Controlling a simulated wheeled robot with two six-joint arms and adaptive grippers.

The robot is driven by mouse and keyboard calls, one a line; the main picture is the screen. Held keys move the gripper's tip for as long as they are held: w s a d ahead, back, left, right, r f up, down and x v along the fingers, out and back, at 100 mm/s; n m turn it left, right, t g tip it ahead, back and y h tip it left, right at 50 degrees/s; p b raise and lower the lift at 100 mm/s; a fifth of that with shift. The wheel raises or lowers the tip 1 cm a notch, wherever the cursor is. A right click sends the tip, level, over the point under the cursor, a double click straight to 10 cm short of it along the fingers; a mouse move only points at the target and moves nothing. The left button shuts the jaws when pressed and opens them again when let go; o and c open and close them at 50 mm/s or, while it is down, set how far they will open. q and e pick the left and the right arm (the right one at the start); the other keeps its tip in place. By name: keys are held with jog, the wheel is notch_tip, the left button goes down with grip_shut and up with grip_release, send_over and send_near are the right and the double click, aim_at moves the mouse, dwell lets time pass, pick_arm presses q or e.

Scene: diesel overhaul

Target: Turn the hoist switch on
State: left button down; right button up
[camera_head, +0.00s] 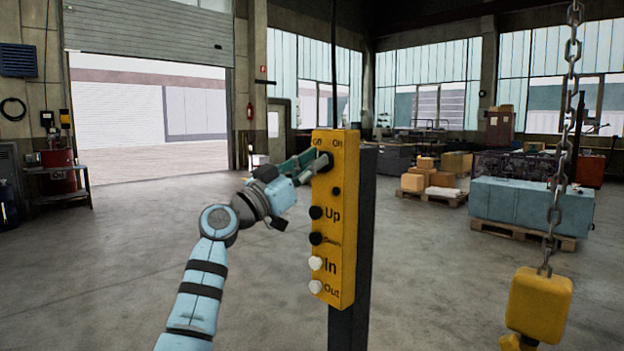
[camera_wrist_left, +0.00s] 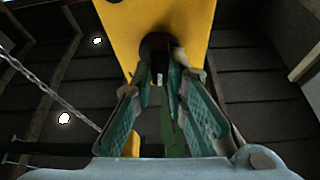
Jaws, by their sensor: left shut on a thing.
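The hoist control box (camera_head: 340,225) is a tall yellow pendant in the middle of the head view, in front of a dark post. Its dark round hoist switch (camera_head: 325,160) sits near the top, under "Off" and "On" lettering; which way it points is hard to tell. My left gripper (camera_head: 316,166) reaches it from the left. In the left wrist view the green-padded fingers (camera_wrist_left: 160,75) are shut on the dark switch knob (camera_wrist_left: 156,44), at the lower end of the yellow box face. The fingers partly hide the knob. My right gripper is not in view.
Below the switch are Up (camera_head: 316,213), Down, In and Out buttons. A chain (camera_head: 556,170) with a yellow hoist block (camera_head: 540,305) hangs at right. A pale blue crate (camera_head: 530,203) on a pallet and several boxes stand behind.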

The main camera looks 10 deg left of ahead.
pick_arm(q)
jog(key=shift+m+g+h+p, duration=0.5)
jog(key=shift+m+g+p, duration=0.4)
jog(key=shift+m, duration=0.95)
jog(key=shift+m+g+h+p, duration=0.6)
jog(key=shift+m+p, duration=0.55)
jog(key=shift+m, duration=0.65)
jog(key=shift+m+g+h+p, duration=0.4)
jog(key=shift+m+g+p, duration=0.55)
jog(key=shift+m, duration=0.9)
jog(key=c, duration=1.7)
grip_release()
jog(key=shift+o, duration=0.5)
jog(key=shift+w+f, duration=0.1)
jog(key=shift+w, duration=0.15)
